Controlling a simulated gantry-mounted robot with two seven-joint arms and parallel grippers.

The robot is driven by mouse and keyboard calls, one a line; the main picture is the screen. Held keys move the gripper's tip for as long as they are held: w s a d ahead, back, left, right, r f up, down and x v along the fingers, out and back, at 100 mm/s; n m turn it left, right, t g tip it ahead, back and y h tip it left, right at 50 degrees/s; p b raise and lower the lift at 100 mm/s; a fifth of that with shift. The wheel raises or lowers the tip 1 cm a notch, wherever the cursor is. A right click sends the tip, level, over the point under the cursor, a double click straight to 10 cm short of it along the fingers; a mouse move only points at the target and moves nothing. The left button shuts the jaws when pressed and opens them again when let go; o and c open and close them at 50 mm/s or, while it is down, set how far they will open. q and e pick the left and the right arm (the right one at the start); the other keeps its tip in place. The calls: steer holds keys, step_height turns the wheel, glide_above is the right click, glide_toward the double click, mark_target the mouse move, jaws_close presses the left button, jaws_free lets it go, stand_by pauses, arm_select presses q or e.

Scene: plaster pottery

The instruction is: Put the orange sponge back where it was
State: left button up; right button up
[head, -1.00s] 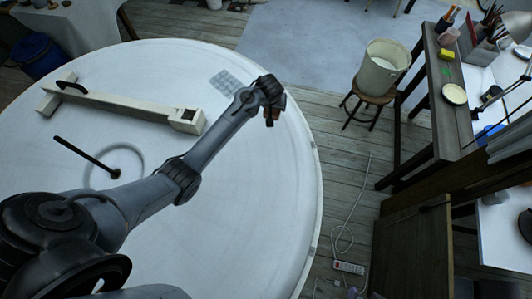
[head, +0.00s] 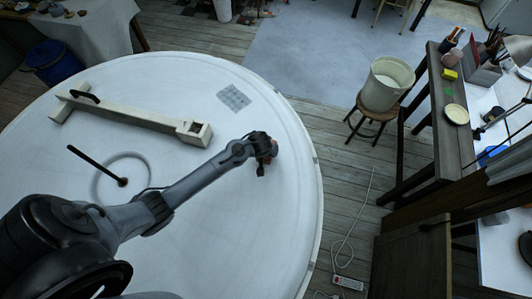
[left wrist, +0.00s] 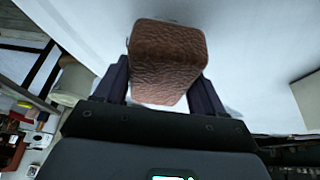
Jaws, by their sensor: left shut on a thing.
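My left gripper (head: 264,158) is over the right part of the big round white table (head: 240,235). In the left wrist view its two dark fingers (left wrist: 162,92) are shut on the sponge, a rough brown-orange block (left wrist: 168,58). In the head view the sponge is mostly hidden by the gripper, with only a small brown-orange bit showing. I cannot tell whether the sponge touches the table. My right gripper is not in view.
A grey grid patch (head: 234,97) lies beyond the gripper on the table. A long pale beam (head: 130,112) and a black rod (head: 95,165) are to the left. A bucket (head: 387,84) on a stool and a shelf with a yellow block (head: 449,75) stand right. The near right tabletop is clear.

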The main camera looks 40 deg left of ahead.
arm_select(q)
steer(key=shift+f, duration=1.8)
steer(key=shift+f, duration=0.1)
steer(key=o, duration=1)
